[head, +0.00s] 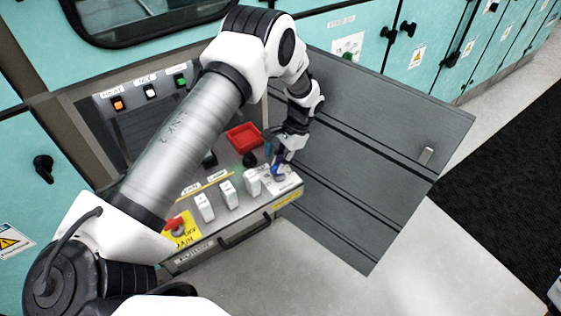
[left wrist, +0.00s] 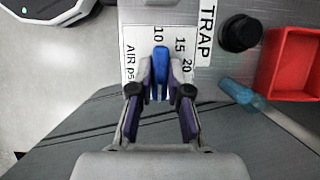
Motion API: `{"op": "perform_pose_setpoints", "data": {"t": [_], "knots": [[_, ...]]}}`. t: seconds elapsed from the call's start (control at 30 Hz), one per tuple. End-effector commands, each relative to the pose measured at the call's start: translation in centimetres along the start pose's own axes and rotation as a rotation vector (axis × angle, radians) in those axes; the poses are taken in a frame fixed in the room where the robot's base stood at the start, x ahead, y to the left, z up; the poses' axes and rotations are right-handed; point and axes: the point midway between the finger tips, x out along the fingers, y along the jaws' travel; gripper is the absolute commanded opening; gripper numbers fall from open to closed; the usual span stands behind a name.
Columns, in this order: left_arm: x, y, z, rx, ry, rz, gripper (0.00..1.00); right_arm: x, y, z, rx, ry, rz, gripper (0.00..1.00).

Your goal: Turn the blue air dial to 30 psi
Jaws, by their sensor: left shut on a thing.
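The blue air dial (head: 278,170) sits near the right end of the grey control panel (head: 212,172). It also shows in the left wrist view (left wrist: 160,66) as a narrow blue handle on a white scale plate (left wrist: 133,40). The plate reads "AIR" and the numbers 10, 15 and 20; no 30 shows. The handle's far end lies between the 10 and the 15; the exact setting cannot be told. My left gripper (left wrist: 160,92) is shut on the dial, with one finger on each side. It also shows in the head view (head: 281,163). My right gripper is not in view.
A red tray (head: 243,137) and a black knob (head: 250,159) are close to the gripper. A tool with a clear blue handle (left wrist: 243,93) lies beside the tray. White switches (head: 228,194) and a red knob (head: 175,224) line the panel's front.

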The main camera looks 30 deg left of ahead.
Motion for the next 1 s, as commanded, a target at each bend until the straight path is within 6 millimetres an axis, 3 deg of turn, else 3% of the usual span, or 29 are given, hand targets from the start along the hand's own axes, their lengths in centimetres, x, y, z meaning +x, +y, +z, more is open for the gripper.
{"op": "perform_pose_setpoints", "data": {"t": [0.37,0.4,0.43,0.77,0.87,1.0], "knots": [[0.1,0.0,0.0,0.006,-0.001,-0.001,0.00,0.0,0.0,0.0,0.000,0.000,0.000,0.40],[0.1,0.0,0.0,0.006,-0.001,-0.001,0.31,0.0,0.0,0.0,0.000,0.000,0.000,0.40],[0.1,0.0,0.0,0.006,-0.001,-0.001,0.41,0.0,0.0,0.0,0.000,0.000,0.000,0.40],[-0.2,0.0,0.1,0.004,0.001,-0.001,0.42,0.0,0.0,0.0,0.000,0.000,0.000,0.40],[-1.2,0.0,0.4,0.004,0.003,-0.002,0.42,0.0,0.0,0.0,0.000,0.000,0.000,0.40],[-4.1,-0.1,1.6,0.004,0.004,-0.002,0.42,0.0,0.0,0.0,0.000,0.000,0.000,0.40]]}}
